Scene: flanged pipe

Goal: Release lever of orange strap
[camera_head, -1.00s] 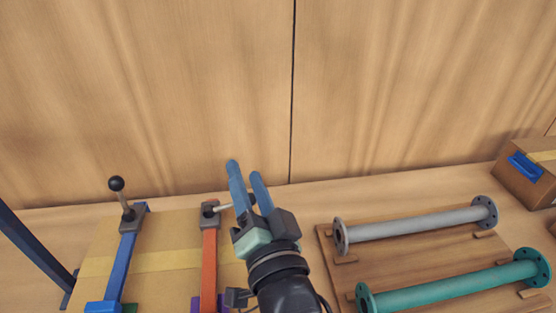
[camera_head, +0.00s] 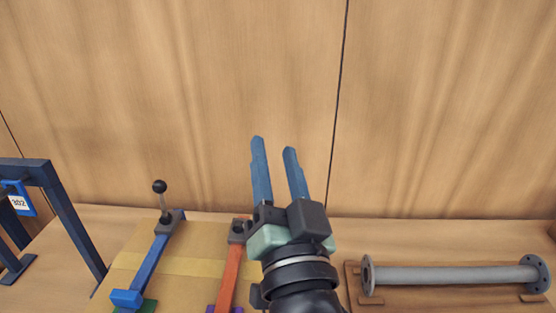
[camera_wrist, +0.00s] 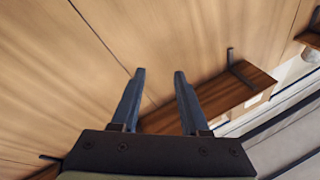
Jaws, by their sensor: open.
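The orange strap (camera_head: 229,279) runs over a cardboard box (camera_head: 188,262) in the head view. Its dark buckle (camera_head: 238,231) is at the strap's far end, just left of my gripper. The lever of this strap is mostly hidden behind my gripper, so I cannot tell its angle now. My gripper (camera_head: 274,146) is open and empty, with its two blue fingers pointing up and away in front of the wooden wall. In the wrist view my gripper (camera_wrist: 160,74) shows nothing between its fingers.
A blue strap (camera_head: 150,262) with an upright black-knobbed lever (camera_head: 161,196) lies left of the orange one. A dark blue frame (camera_head: 68,215) stands at far left. A grey flanged pipe (camera_head: 450,275) rests at right. The wrist view shows a wall shelf (camera_wrist: 225,95).

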